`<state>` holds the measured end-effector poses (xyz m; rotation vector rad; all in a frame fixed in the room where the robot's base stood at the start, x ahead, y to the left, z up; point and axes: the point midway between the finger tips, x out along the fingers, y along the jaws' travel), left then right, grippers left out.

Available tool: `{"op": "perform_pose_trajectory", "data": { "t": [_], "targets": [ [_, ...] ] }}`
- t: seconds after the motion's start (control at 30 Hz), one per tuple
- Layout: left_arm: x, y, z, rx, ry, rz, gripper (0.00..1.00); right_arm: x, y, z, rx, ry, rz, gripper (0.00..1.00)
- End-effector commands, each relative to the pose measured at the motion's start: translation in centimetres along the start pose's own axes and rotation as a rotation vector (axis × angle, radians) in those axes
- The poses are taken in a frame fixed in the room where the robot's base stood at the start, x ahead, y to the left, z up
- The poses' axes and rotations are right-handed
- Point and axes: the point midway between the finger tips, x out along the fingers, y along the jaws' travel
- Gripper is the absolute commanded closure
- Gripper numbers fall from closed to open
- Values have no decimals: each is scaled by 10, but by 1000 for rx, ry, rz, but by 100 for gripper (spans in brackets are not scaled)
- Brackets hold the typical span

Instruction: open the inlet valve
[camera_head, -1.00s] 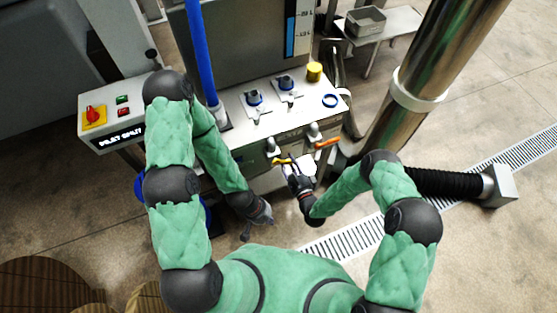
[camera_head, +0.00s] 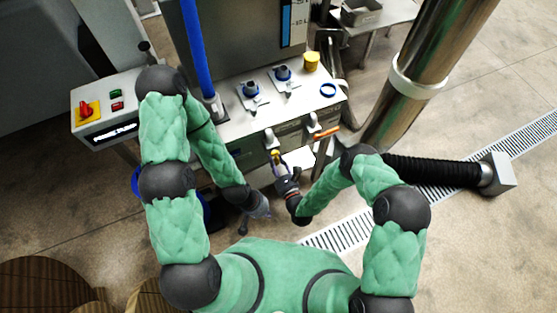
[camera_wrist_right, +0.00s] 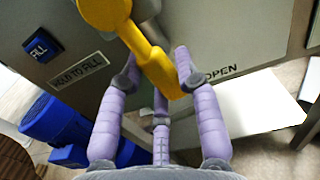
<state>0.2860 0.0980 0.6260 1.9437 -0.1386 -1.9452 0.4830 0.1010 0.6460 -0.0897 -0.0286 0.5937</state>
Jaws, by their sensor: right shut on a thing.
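The yellow valve handle (camera_head: 275,155) is on the front of the machine, below the panel edge. In the right wrist view the yellow handle (camera_wrist_right: 146,48) runs from upper left down between my fingers. My right gripper (camera_wrist_right: 155,75) is shut on its lower end, and the word OPEN shows beside it. In the head view my right gripper (camera_head: 281,172) covers part of the handle. My left gripper (camera_head: 256,221) hangs low, away from the machine; its fingers are too small to tell open from shut.
An orange handle (camera_head: 326,133) is to the right of the yellow one. The control box (camera_head: 105,108) with a red knob and a lit display stands at left. A white sheet (camera_wrist_right: 255,105) lies below the handle. A black hose (camera_head: 435,170) runs at right.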

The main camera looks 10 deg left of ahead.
Motion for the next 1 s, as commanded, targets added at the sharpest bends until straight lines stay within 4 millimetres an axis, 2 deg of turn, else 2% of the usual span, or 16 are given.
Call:
{"op": "perform_pose_trajectory", "data": {
  "t": [0.3, 0.77, 0.8, 0.87, 0.9, 1.0],
  "targets": [
    [-1, 0, 0, 0, 0, 0, 100, 0, 7, 0, 96, 4, 0, 100],
    [-1, 0, 0, 0, 0, 0, 100, -1, 8, 0, 114, 3, 2, 100],
    [-1, 0, 0, 0, 0, 0, 100, -1, 8, 0, 114, 3, 2, 64],
    [-1, 0, 0, 0, 0, 0, 100, -1, 8, 0, 113, 3, 2, 47],
    [-1, 0, 0, 0, 0, 0, 100, 0, 8, 0, 113, 3, 2, 42],
    [-1, 0, 0, 0, 0, 0, 100, 0, 8, 0, 111, 2, 1, 42]
  ]
}}
